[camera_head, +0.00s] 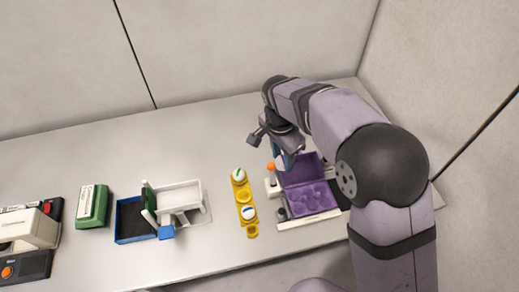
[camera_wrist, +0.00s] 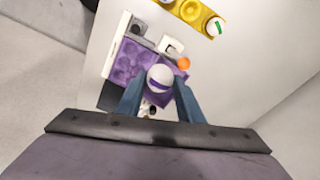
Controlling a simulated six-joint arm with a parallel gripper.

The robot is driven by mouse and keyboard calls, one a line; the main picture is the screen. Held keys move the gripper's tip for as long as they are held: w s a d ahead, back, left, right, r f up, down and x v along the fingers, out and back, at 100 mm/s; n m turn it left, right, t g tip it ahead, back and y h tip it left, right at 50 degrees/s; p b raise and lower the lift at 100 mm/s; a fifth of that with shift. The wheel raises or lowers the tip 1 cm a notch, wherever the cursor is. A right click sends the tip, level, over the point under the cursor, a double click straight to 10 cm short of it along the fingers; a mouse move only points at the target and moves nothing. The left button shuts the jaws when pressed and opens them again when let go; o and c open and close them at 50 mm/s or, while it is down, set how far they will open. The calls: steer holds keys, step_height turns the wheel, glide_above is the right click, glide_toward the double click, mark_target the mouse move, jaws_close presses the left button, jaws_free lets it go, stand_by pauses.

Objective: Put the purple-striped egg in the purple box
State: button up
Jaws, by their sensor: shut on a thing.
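The purple-striped egg (camera_wrist: 160,78) is white with a purple band. It sits between the blue fingers of my gripper (camera_wrist: 158,92) in the wrist view, and my gripper is shut on it. In the head view my gripper (camera_head: 285,158) hangs above the back part of the purple box, and the egg is largely hidden there. The purple box (camera_head: 306,198) is open, with its lid (camera_head: 296,171) raised at the back and rounded hollows in its base. In the wrist view the box's hollows (camera_wrist: 127,62) look empty, and the egg covers part of the box.
A yellow egg tray (camera_head: 245,207) left of the box holds a green-striped egg (camera_head: 239,175) and a blue-marked egg (camera_head: 249,213). An orange ball-like part (camera_head: 270,167) stands by the box. Further left are a blue-and-white device (camera_head: 180,197) and a green box (camera_head: 93,206).

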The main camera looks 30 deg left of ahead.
steer(key=s+d+f+p, duration=0.2)
steer(key=d+p, duration=0.1)
steer(key=d, duration=0.7)
step_height(320, 180, down, 6)
steer(key=a+n, duration=0.1)
steer(key=n, duration=0.1)
steer(key=shift+n, duration=0.3)
steer(key=shift+a+f, duration=0.1)
steer(key=shift+f, duration=0.05)
steer(key=shift+f+b, duration=2.9)
steer(key=shift+f, duration=0.8)
steer(key=shift+f+b, duration=0.4)
